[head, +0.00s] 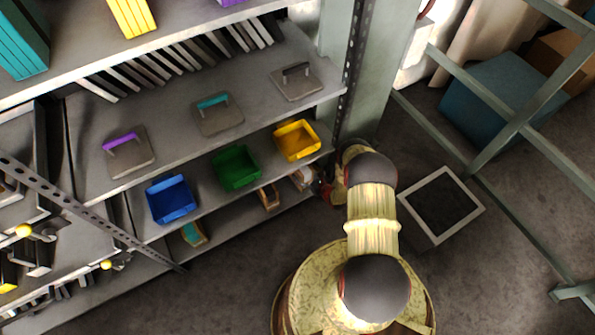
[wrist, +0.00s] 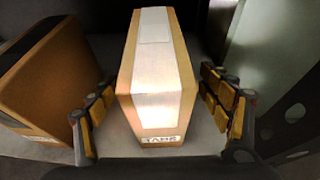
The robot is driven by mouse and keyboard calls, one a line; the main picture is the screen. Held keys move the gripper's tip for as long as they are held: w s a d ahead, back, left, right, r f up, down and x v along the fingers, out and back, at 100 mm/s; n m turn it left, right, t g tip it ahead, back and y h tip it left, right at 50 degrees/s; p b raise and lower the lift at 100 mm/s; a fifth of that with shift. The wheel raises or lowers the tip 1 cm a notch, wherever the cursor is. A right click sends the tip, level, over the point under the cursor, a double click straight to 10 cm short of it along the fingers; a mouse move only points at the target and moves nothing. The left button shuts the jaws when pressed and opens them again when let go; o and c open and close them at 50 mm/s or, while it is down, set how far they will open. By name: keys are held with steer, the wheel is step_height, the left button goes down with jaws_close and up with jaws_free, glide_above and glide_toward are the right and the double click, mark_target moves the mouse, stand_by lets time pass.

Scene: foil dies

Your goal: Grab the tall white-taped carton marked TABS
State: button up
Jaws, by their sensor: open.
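The tall carton (wrist: 157,70) stands in the middle of the wrist view. It is brown cardboard with a wide white tape strip down its top and front, and a label at the bottom that seems to read TABS. My gripper (wrist: 160,98) is open, with one finger on each side of the carton. A narrow gap shows at the right finger; the left finger is very close to the carton's side, and I cannot tell if it touches. In the head view a pale carton (head: 302,178) on the lowest shelf is partly hidden beside my arm's end.
A grey-green post (wrist: 285,70) rises at the right. In the head view, blue (head: 171,200), green (head: 236,168) and yellow (head: 297,140) bins sit on the shelf above. The floor at right holds an empty frame (head: 440,171).

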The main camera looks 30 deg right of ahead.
steer(key=x, duration=0.2)
steer(key=b+x, duration=0.1)
steer(key=shift+w+a+f, duration=0.1)
steer(key=shift+w+a, duration=0.15)
steer(key=shift+w, duration=0.05)
steer(key=shift+c, duration=1.3)
steer(key=c, duration=1.5)
steer(key=shift+c, duration=0.4)
